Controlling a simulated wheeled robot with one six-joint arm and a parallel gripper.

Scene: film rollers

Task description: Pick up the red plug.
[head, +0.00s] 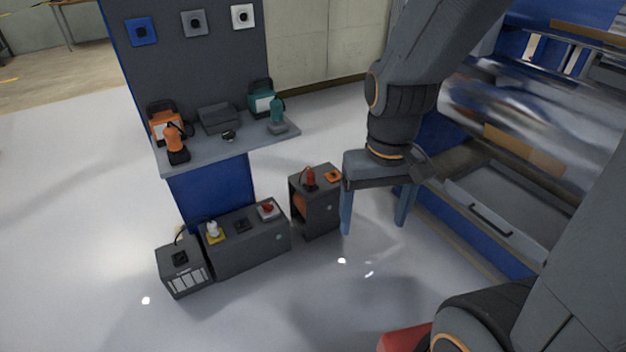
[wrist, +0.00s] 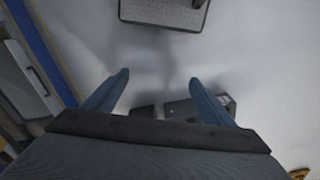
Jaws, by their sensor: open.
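A small upright red object (head: 310,178), plug-like, stands on the small dark cabinet (head: 322,215) in the head view. A second, lower red piece (head: 267,207) sits on a pale square plate on the long low grey box (head: 248,248). I cannot tell for certain which is the red plug. My gripper (head: 374,228) points down to the right of the small cabinet, its two blue fingers spread and empty. In the wrist view the open fingers (wrist: 159,78) have bare floor between them; no red object shows there.
An orange square (head: 333,176) lies beside the upright red object. A white plug-like piece (head: 213,230) is on the long box. The grey shelf (head: 225,148) holds orange and teal devices. A blue-framed unit with a drawer (head: 495,215) stands right.

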